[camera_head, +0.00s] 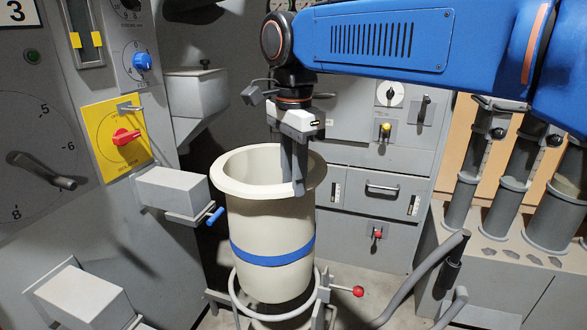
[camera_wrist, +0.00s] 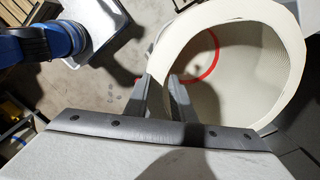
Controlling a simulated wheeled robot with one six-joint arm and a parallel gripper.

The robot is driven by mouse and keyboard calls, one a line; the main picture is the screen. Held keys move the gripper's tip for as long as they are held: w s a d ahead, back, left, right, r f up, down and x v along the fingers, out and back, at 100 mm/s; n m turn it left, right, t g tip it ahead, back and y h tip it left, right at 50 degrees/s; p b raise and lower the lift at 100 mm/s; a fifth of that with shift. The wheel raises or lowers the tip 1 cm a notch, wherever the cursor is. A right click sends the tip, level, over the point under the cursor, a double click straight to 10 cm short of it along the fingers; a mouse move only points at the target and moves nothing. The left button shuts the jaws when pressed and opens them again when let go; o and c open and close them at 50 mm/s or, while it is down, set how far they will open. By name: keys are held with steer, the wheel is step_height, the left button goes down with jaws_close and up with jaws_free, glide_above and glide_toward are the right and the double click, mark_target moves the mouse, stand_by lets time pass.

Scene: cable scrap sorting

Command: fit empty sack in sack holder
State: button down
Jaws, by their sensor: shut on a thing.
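The empty sack (camera_head: 272,215) is a cream, open-topped cylinder with a wide rolled rim and a blue band, and it stands upright in the head view. My gripper (camera_head: 297,188) is shut on the right front part of its rim. In the wrist view the fingers (camera_wrist: 161,82) straddle the rim of the sack (camera_wrist: 292,45), and a red arc shows inside it. The sack holder (camera_head: 322,293) has a grey metal ring at the sack's lower end. The ring passes in front of the sack's bottom; how deep the sack sits in it cannot be told.
A red-knobbed lever (camera_head: 357,291) sticks out right of the ring. A grey box with a blue-tipped handle (camera_head: 214,216) is close to the sack's left side. Grey cabinets (camera_head: 385,215) stand behind, and grey tubes (camera_head: 515,200) stand at right.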

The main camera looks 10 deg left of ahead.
mark_target(292, 299)
steer(key=shift+f, duration=18.25)
steer(key=shift+w+a, duration=0.25)
steer(key=c, duration=1.4)
jaws_free()
steer(key=shift+c, duration=0.2)
